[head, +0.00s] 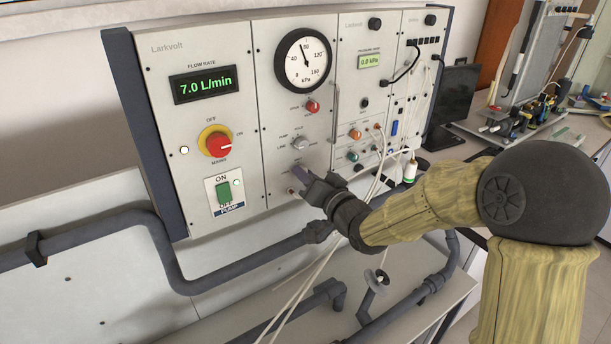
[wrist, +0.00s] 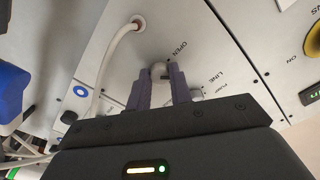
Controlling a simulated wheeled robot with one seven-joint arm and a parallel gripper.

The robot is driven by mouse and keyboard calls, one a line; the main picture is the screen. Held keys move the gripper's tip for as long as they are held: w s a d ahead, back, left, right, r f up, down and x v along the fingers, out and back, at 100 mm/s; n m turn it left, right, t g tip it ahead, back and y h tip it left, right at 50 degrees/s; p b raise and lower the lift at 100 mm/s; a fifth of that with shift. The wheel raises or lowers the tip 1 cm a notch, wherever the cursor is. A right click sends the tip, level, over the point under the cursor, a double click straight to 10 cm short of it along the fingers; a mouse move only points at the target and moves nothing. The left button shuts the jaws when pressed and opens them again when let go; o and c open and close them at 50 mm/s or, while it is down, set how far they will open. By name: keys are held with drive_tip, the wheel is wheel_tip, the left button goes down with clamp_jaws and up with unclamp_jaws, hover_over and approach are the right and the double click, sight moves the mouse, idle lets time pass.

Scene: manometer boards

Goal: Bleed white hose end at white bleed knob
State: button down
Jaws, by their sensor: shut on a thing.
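In the wrist view, the white bleed knob (wrist: 158,70) is a small pale knob on the grey panel by the word OPEN. The two purple fingers of my gripper (wrist: 159,85) are shut on it, one on each side. A white hose (wrist: 123,35) meets a round port on the panel above the knob and curves down to the left. In the head view, my gripper (head: 302,177) is at the lower panel, below the silver selector (head: 300,143). The bleed knob is hidden there behind my fingers. White hoses (head: 381,165) hang down right of my gripper.
The panel has a round gauge (head: 303,60), a 7.0 L/min display (head: 204,85), a red rotary switch (head: 217,145) and a green pump switch (head: 224,193). Dark pipes (head: 110,222) run below. A monitor (head: 455,94) stands at the right.

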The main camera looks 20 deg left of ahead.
drive_tip(key=shift+w+d+m+p, duration=0.1)
drive_tip(key=shift+m+p, duration=0.45)
drive_tip(key=shift+m, duration=1.4)
drive_tip(key=shift+w+d+m+p, duration=0.1)
drive_tip(key=shift+m+p, duration=0.45)
drive_tip(key=shift+m, duration=1.4)
drive_tip(key=c, duration=1.3)
unclamp_jaws()
drive_tip(key=shift+o, duration=0.2)
drive_tip(key=shift+s, duration=0.15)
drive_tip(key=b+v, duration=0.7)
drive_tip(key=v, duration=1)
